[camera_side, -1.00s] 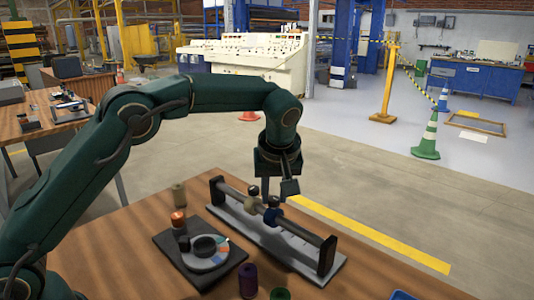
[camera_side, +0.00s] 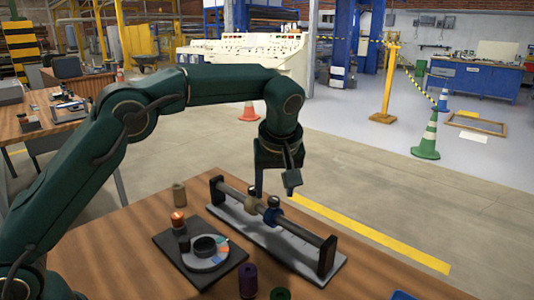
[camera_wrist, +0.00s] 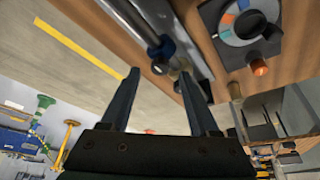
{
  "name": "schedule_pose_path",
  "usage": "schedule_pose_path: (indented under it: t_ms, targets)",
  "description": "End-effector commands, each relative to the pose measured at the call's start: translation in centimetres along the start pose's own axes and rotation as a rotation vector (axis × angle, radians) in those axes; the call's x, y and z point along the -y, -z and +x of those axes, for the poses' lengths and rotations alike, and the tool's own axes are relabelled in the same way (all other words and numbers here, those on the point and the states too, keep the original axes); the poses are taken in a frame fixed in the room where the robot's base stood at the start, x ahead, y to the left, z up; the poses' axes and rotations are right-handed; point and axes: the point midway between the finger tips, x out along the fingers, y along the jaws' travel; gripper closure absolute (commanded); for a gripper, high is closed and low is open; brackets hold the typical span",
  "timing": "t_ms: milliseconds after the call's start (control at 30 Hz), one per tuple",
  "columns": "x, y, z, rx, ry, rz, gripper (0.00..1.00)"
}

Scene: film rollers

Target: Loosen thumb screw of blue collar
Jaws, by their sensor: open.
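The blue collar (camera_side: 273,215) sits on a dark horizontal bar, with a dark round thumb screw (camera_side: 273,201) on its top. My gripper (camera_side: 276,190) is open and empty, above the two collars. The left finger partly hides the area of the beige collar's screw in the side view.
The bar stands between two dark end posts on a grey base plate (camera_side: 285,242). A dark tray (camera_side: 196,275) with a round dial and a copper-topped piece lies to the left. Purple (camera_side: 248,280), green (camera_side: 280,294) and olive (camera_side: 179,194) spools stand on the wooden table.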

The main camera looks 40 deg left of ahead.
Motion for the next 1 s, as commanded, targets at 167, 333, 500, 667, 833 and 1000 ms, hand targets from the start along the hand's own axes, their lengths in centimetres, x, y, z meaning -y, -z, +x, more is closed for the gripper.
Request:
schedule_pose_path:
  t_ms: [167, 333, 500, 667, 833, 1000]
  targets:
    - [-0.1, 0.0, -2.4, -0.002, -0.005, 0.001, 0.38]
    - [0.0, 0.0, -3.0, -0.001, -0.002, 0.001, 0.38]
    - [0.0, 0.0, -3.0, 0.0, -0.001, 0.001, 0.38]
    - [0.2, 0.8, -4.0, -0.015, -0.021, -0.02, 0.38]
    - [2.4, 2.5, -7.9, -0.046, -0.076, -0.077, 0.38]
    - [6.2, 2.3, -11.4, -0.051, -0.131, -0.056, 0.38]
